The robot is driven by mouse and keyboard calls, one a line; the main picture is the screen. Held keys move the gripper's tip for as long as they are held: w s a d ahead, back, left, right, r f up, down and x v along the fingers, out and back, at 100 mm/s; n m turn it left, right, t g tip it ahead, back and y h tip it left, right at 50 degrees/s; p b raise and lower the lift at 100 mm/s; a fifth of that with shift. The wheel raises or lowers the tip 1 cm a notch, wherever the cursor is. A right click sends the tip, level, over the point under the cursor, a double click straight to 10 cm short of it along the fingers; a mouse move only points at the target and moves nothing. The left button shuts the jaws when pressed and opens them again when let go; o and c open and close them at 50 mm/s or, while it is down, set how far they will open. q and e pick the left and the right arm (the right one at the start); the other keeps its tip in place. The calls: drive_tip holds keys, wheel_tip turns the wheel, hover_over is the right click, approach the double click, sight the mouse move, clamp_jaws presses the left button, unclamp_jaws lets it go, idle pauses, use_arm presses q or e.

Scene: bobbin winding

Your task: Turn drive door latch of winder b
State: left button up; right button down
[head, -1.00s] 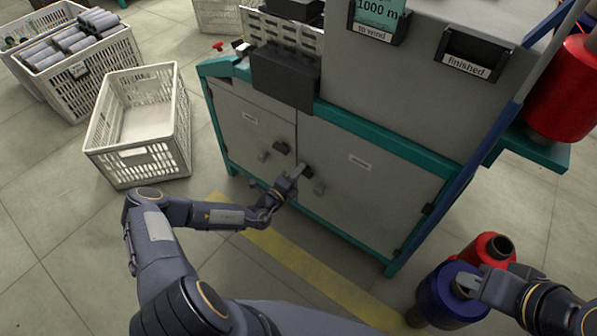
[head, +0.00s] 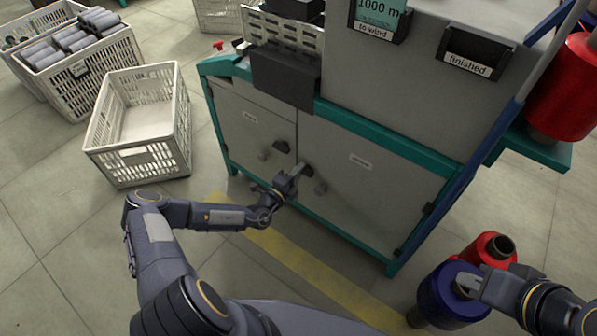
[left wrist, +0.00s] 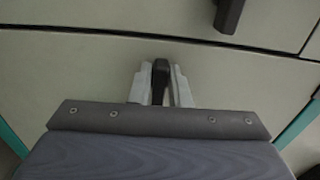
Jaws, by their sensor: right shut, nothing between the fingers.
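The winder (head: 400,120) is a grey cabinet with teal edges and two lower doors. The drive door latch (left wrist: 160,80) is a short dark handle on the right-hand door (head: 350,195), beside the seam between the doors. My left gripper (head: 301,170) is at it; in the left wrist view its two pale fingers (left wrist: 161,88) stand close on either side of the handle and appear shut on it. The door looks closed. My right gripper (head: 466,286) is shut and empty, in front of the blue spool (head: 440,300) at the lower right.
The left door's dark latch (head: 281,146) also shows in the left wrist view (left wrist: 229,14). A red spool (head: 488,248) stands behind the blue one. An empty white crate (head: 140,160) is on the floor at left. A yellow strip (head: 310,275) crosses the clear floor before the winder.

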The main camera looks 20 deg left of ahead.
use_arm(q)
drive_tip(key=o, duration=0.3)
drive_tip(key=shift+o, duration=0.2)
drive_tip(key=p+v, duration=0.1)
drive_tip(key=v, duration=0.7)
drive_tip(key=shift+p, duration=0.35)
drive_tip(key=shift+w+r, duration=0.1)
drive_tip(key=shift+r, duration=0.05)
